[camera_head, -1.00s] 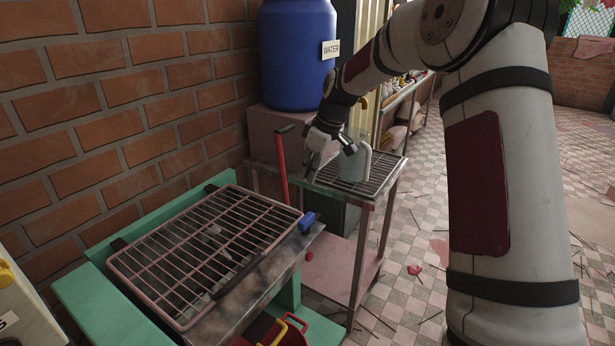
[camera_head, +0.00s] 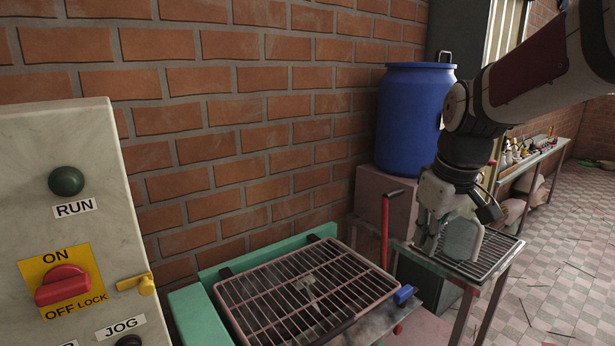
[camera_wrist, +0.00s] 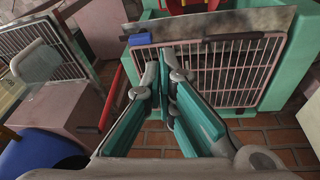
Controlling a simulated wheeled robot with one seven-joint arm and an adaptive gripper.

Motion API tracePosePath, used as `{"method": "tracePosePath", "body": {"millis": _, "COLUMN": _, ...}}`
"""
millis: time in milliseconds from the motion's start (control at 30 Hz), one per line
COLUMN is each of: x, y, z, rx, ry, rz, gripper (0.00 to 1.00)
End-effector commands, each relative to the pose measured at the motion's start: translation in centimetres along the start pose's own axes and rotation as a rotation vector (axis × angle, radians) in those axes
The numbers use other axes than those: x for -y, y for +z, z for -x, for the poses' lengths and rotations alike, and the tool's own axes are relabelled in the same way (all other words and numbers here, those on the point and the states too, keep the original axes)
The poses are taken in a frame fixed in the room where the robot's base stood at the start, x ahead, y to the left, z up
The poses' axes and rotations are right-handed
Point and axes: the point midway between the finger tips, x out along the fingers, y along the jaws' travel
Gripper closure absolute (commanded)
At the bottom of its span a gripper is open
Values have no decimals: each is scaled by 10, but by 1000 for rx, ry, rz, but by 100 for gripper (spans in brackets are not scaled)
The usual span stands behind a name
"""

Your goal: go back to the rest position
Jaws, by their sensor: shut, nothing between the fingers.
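My gripper (camera_head: 430,250) is at the right of the head view, pointing down, beside the pale grey-green jug (camera_head: 462,240). It is shut and empty. The jug stands upright on the drain grate (camera_head: 492,250) of a small stand, partly hidden by my gripper. In the wrist view my gripper's green-padded fingers (camera_wrist: 164,65) come together with nothing between them. The jug (camera_wrist: 36,62) shows there at the left, apart from the fingers.
A hinged wire guard (camera_head: 305,285) covers the green-framed machine, with a red lever (camera_head: 385,235) beside it. A blue barrel (camera_head: 410,120) stands behind on a pink block. A control panel (camera_head: 70,210) is at left, a brick wall (camera_head: 240,110) behind. Tiled floor (camera_head: 555,250) is open at right.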

Motion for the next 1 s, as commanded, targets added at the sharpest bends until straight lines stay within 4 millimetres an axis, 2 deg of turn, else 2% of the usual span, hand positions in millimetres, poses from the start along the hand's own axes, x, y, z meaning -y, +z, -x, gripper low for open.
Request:
{"method": "tracePosePath", "body": {"millis": 33, "x": 14, "y": 16, "z": 19, "rx": -3, "ry": 18, "rz": -27, "gripper": 100}}
{"method": "tracePosePath", "body": {"millis": 100, "x": 29, "y": 37, "z": 37, "rx": -6, "ry": 36, "rz": -72, "gripper": 100}}
{"method": "tracePosePath", "body": {"millis": 300, "x": 70, "y": 103, "z": 75, "rx": -31, "ry": 69, "rz": -212, "gripper": 100}}
{"method": "tracePosePath", "body": {"millis": 500, "x": 104, "y": 167, "z": 93, "rx": -69, "ry": 71, "rz": -347, "gripper": 100}}
{"method": "tracePosePath", "body": {"millis": 600, "x": 116, "y": 190, "z": 94, "rx": -83, "ry": 63, "rz": -397, "gripper": 100}}
{"method": "tracePosePath", "body": {"millis": 800, "x": 127, "y": 211, "z": 93, "rx": -96, "ry": 51, "rz": -447, "gripper": 100}}
{"method": "tracePosePath", "body": {"millis": 1000, "x": 127, "y": 212, "z": 92, "rx": -97, "ry": 50, "rz": -452, "gripper": 100}}
